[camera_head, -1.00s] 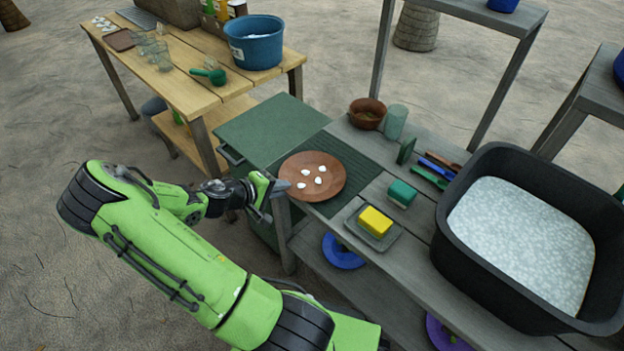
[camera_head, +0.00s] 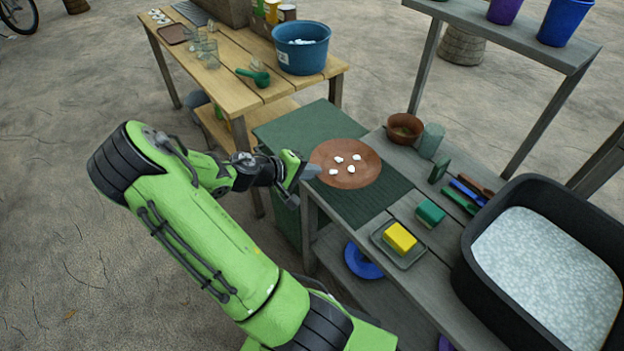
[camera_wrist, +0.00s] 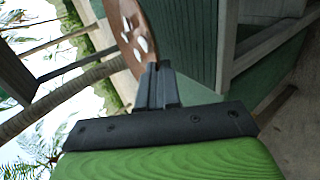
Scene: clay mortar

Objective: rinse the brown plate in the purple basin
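The brown plate (camera_head: 353,177) lies at the dark green ribbed mat, with several white bits on it. My gripper (camera_head: 308,172) is at the plate's left rim. In the wrist view, my fingers (camera_wrist: 158,82) are close together with the plate's edge (camera_wrist: 133,35) at their tips, and they look shut on the rim. Whether the plate is lifted at all is hard to tell. A purple container (camera_head: 505,10) stands on the raised shelf at the top right, cut by the frame edge. A large black tub (camera_head: 520,195) at the right holds pale, bubbly-looking contents.
Beside the mat are a brown bowl (camera_head: 404,128), a green cup (camera_head: 431,141), a teal block (camera_head: 430,213) and a yellow block (camera_head: 400,237) on a grey tray (camera_head: 383,241). A blue bucket (camera_head: 560,22) stands on the shelf. A wooden table (camera_head: 230,85) holds a blue tub (camera_head: 301,55).

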